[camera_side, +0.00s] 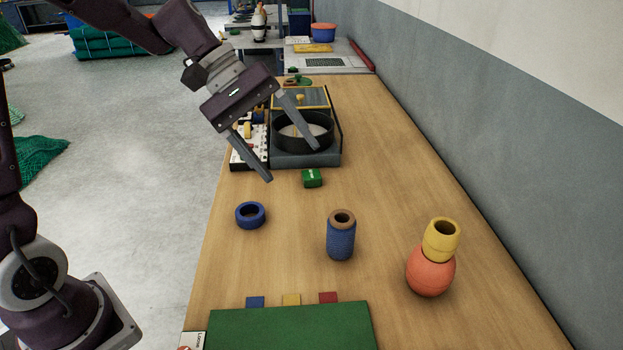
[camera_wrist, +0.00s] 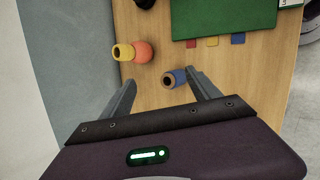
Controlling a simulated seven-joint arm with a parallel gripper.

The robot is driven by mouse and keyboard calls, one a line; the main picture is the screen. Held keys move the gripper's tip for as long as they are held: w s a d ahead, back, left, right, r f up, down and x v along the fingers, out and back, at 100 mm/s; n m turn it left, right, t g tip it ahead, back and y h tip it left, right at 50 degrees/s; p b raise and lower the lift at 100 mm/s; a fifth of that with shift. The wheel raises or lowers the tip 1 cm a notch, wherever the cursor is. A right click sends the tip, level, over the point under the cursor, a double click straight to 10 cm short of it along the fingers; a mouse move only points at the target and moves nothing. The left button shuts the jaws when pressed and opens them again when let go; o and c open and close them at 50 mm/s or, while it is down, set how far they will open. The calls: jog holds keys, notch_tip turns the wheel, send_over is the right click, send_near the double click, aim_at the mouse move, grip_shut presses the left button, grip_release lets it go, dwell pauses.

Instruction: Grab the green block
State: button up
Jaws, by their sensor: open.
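The green block (camera_side: 312,178) is a small dark green cube with a pale mark on its side. In the side view it sits on the wooden table, just in front of the grey tray with the black round pan. My gripper (camera_side: 293,165) is open and empty, its two fingers spread wide and tilted down above the table, near the pan and the block. In the wrist view my gripper (camera_wrist: 165,88) also shows open, with nothing held between the fingers. The green block does not show in the wrist view.
A blue ring (camera_side: 250,215), a blue spool (camera_side: 341,238) and a yellow cup on an orange ball (camera_side: 430,272) stand nearer the camera. A green mat (camera_side: 290,328) lies at the front with coloured tabs. The black pan (camera_side: 303,143) is behind the block. A wall runs along the right.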

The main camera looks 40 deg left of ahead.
jog(key=w+a+f+n+t+h, duration=0.1)
jog(key=w+a+f+n, duration=0.25)
jog(key=w, duration=0.25)
jog(key=w+a+f+n+t+h, duration=0.1)
jog(key=w+a+f+n+h, duration=0.15)
jog(key=w+f+n, duration=0.35)
jog(key=n+t+y, duration=0.2)
jog(key=n+t, duration=0.4)
jog(key=n, duration=0.3)
send_near(309, 174)
jog(key=x, duration=0.3)
jog(key=shift+d+f+m, duration=0.25)
jog(key=shift+d+f, duration=0.05)
jog(key=shift+d, duration=0.2)
jog(key=x, duration=0.7)
jog(key=shift+w+a+r, duration=0.1)
jog(key=shift+w+a, duration=0.15)
jog(key=shift+w, duration=0.05)
jog(key=c, duration=1.5)
